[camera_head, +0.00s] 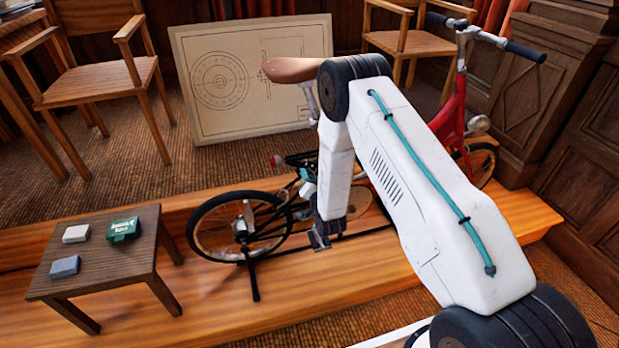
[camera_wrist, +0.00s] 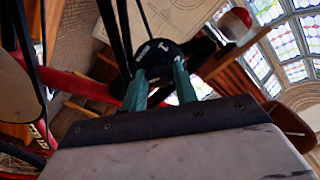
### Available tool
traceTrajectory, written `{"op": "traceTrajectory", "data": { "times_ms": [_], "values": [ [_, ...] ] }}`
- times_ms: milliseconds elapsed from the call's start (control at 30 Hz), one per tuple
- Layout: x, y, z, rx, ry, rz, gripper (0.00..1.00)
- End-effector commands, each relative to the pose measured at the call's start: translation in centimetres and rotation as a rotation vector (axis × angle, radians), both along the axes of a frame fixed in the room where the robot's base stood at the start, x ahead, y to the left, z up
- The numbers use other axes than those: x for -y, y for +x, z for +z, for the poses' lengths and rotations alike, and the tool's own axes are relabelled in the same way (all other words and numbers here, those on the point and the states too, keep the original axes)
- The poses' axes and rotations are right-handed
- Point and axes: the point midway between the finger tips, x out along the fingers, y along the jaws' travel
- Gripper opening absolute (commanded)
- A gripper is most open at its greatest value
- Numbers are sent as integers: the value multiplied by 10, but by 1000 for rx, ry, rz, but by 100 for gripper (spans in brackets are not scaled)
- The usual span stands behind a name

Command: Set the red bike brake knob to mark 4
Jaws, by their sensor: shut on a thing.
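The red bike (camera_head: 451,122) stands on the wooden platform, partly hidden behind my arm in the head view. In the wrist view a round black knob (camera_wrist: 155,52) with small pale marks shows just beyond my fingers. My gripper (camera_wrist: 159,76) has its two teal fingers on either side of the knob's near edge and is shut on it. I cannot read which mark the knob is set to, and no pointer is clear. In the head view the fingers and the knob cannot be made out clearly.
Dark wall panelling (camera_head: 590,150) closes the right side.

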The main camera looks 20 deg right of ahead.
Motion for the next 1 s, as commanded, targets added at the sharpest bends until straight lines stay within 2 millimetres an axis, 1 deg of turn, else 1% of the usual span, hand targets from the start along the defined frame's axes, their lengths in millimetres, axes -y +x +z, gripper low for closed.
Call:
{"op": "traceTrajectory", "data": {
  "times_ms": [267, 1000],
  "values": [
    [0, 0, 0, -1, -117, -1, 6],
    [-1, 0, 0, -1, -762, 0, 6]
  ]
}}
